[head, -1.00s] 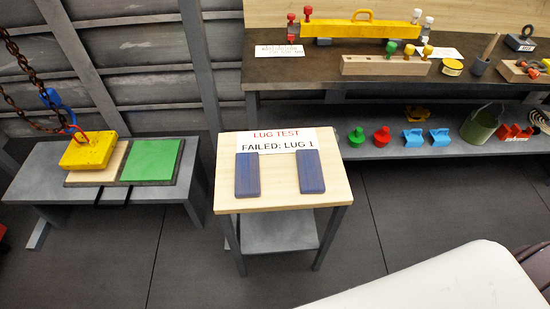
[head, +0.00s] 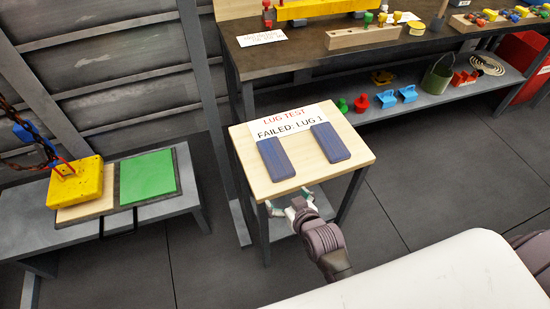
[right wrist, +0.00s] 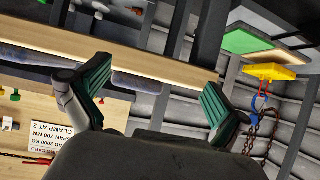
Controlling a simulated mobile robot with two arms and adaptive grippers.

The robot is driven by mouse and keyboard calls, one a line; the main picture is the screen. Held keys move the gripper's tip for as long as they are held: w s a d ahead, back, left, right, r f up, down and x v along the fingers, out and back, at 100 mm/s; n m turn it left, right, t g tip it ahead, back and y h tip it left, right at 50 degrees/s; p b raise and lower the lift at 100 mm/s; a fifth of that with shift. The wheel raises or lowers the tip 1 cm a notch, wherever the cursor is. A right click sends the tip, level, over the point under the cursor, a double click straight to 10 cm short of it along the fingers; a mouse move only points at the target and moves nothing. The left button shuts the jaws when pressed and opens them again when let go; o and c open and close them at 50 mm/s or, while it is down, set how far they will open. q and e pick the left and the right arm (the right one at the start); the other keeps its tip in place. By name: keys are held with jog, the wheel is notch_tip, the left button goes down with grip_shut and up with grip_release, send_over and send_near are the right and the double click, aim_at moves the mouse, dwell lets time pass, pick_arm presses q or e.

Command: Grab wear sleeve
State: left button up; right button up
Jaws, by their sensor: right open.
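I cannot tell for sure which piece is the wear sleeve. Two blue saddle-shaped pieces, one on the left (head: 388,99) and one on the right (head: 407,93), sit on the lower shelf in the head view, beside a red piece (head: 361,103) and a green piece (head: 342,105). My right gripper (head: 290,200) is open and empty, just in front of the small wooden table (head: 305,174). It also shows in the right wrist view (right wrist: 157,88), with nothing between its fingers. None of the shelf pieces is near it. My left gripper is out of view.
Two dark blue pads, left (head: 275,158) and right (head: 329,142), lie on the small table by a "LUG TEST" sign (head: 291,122). A workbench (head: 300,50) stands behind. Grey floor is open right of the table.

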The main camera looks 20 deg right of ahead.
jog(key=t, duration=0.1)
send_near(275, 156)
jog(key=x, duration=0.4)
jog(key=shift+w+a+r, duration=0.1)
jog(key=shift+a+r, duration=0.1)
jog(key=shift+a, duration=0.15)
jog(key=shift+d+f+x, duration=0.1)
jog(key=shift+d+x, duration=0.1)
jog(key=shift+x, duration=1.3)
jog(key=shift+d+f+x, duration=0.15)
jog(key=shift+x, duration=1.4)
jog(key=c, duration=1.2)
